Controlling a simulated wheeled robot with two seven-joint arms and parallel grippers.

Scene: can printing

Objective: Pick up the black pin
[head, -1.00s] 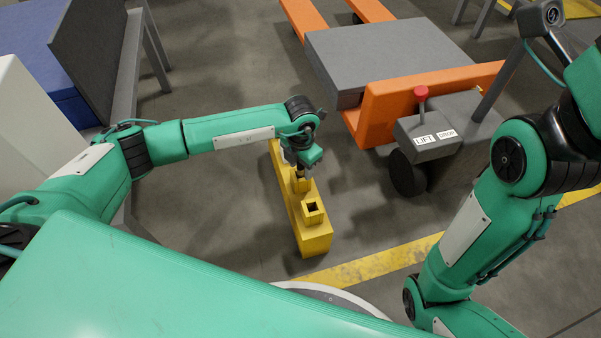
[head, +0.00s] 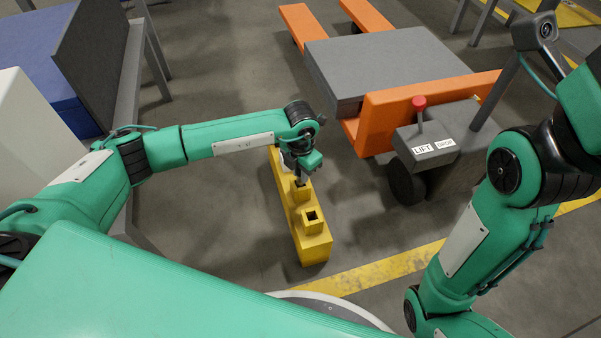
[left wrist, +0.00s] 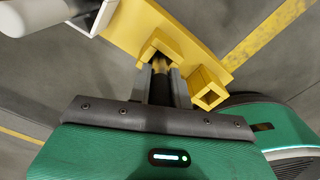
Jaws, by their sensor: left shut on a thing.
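My left gripper (left wrist: 160,85) is shut on the black pin (left wrist: 160,91), which shows as a dark upright piece between the grey fingers in the left wrist view. The pin's lower end is at a square yellow socket (left wrist: 166,45); I cannot tell how far it sits inside. In the head view my left gripper (head: 299,176) is over the yellow holder block (head: 313,247), and the pin is mostly hidden there. My right arm stands at the right, with its gripper out of view.
An empty square socket (head: 313,218) is at the holder's near end. A white object (left wrist: 38,14) is beside the gripper at the holder's far part. A grey cart with an orange panel (head: 425,108) and red-knobbed lever (head: 419,103) stands right. Open floor lies between.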

